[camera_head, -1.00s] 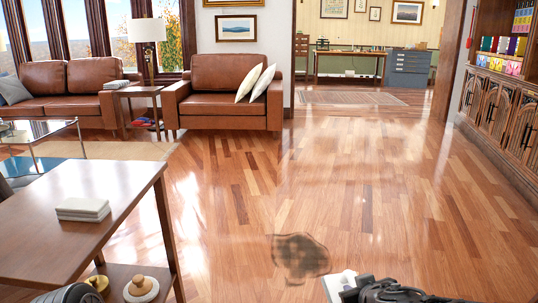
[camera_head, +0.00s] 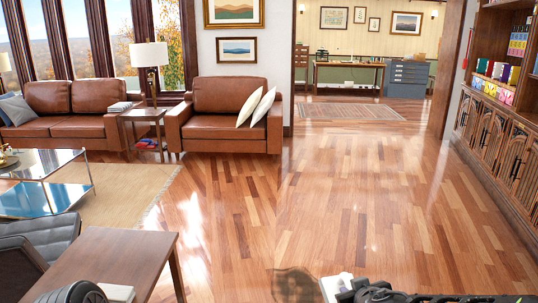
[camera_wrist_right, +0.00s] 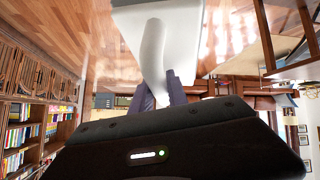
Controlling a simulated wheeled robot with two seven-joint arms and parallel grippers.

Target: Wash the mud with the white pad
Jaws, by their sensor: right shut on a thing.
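The mud (camera_head: 294,285) is a dark brown smear on the wood floor at the bottom of the head view, its lower part cut off by the frame edge. The white pad (camera_head: 331,289) is just right of it in the picture. My right gripper (camera_head: 346,285) is shut on the pad. In the right wrist view the pad (camera_wrist_right: 128,35) is a broad white block with a rounded white grip, held between the gripper's fingers (camera_wrist_right: 165,90). I cannot tell whether the pad touches the floor. My left gripper is not in view.
A brown table (camera_head: 105,258) stands at the lower left, with a white stack (camera_head: 118,293) on it. A leather armchair (camera_head: 229,115) and a sofa (camera_head: 62,125) are farther back. Cabinets (camera_head: 497,140) line the right. The middle floor is open.

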